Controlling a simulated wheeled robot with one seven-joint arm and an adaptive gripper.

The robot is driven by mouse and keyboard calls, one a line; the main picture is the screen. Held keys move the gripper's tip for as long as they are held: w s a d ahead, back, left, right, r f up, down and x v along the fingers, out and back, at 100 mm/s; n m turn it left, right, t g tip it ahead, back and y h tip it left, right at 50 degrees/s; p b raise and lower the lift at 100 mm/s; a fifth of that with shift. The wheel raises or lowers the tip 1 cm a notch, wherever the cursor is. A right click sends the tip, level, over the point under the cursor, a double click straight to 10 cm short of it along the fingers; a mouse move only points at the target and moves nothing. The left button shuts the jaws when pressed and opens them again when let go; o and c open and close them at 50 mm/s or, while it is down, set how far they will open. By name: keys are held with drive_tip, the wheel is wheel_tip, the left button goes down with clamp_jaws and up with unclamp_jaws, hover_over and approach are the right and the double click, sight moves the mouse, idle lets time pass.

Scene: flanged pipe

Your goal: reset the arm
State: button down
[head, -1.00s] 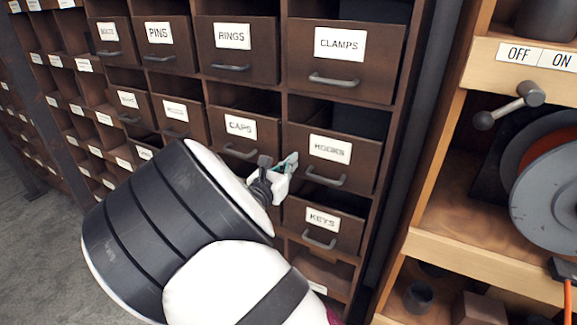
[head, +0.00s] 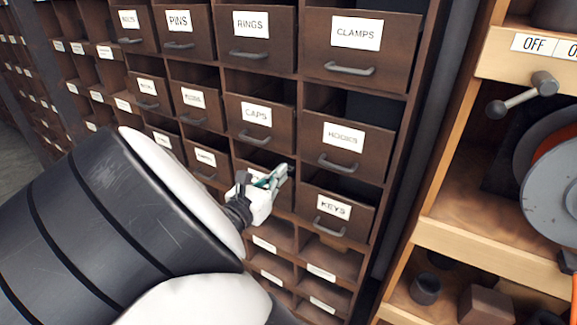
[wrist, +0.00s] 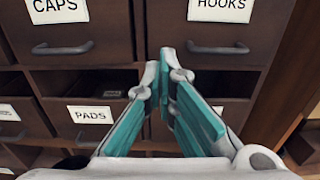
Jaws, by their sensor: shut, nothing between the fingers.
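My gripper (head: 278,178) is shut and empty, in front of the labelled drawer cabinet (head: 301,85). In the head view it shows just below the CAPS drawer (head: 262,124) and left of the KEYS drawer (head: 335,216). In the wrist view its teal-padded fingers (wrist: 165,70) meet at the tips, between the CAPS and HOOKS drawer fronts. The PADS drawer (wrist: 95,115) lies to the left of the fingers there. My arm hides the cabinet's lower left part in the head view.
A wooden shelf unit (head: 480,250) stands at the right, with an OFF/ON label, a lever (head: 522,96) and a grey reel (head: 555,190). Drawer handles stick out near my gripper, such as the HOOKS handle (head: 337,163). Open floor shows at the far left.

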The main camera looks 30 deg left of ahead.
drive_tip(key=d+r+m+g+h, duration=0.35)
drive_tip(key=d+m+g, duration=0.4)
drive_tip(key=d, duration=0.95)
drive_tip(key=d+r+m+g+h, duration=0.4)
drive_tip(key=d+m, duration=0.6)
drive_tip(key=d, duration=0.7)
drive_tip(key=s+d+r+m+g+y, duration=0.3)
drive_tip(key=s+d+r+m+y, duration=0.15)
drive_tip(key=s+d+m, duration=0.6)
drive_tip(key=s+d+r+m+t+y, duration=0.2)
drive_tip(key=s+m+y, duration=0.2)
drive_tip(key=s+m, duration=0.3)
drive_tip(key=shift+s+r+y, duration=0.3)
drive_tip(key=shift+s+r, duration=0.05)
drive_tip(key=shift+s, duration=2.05)
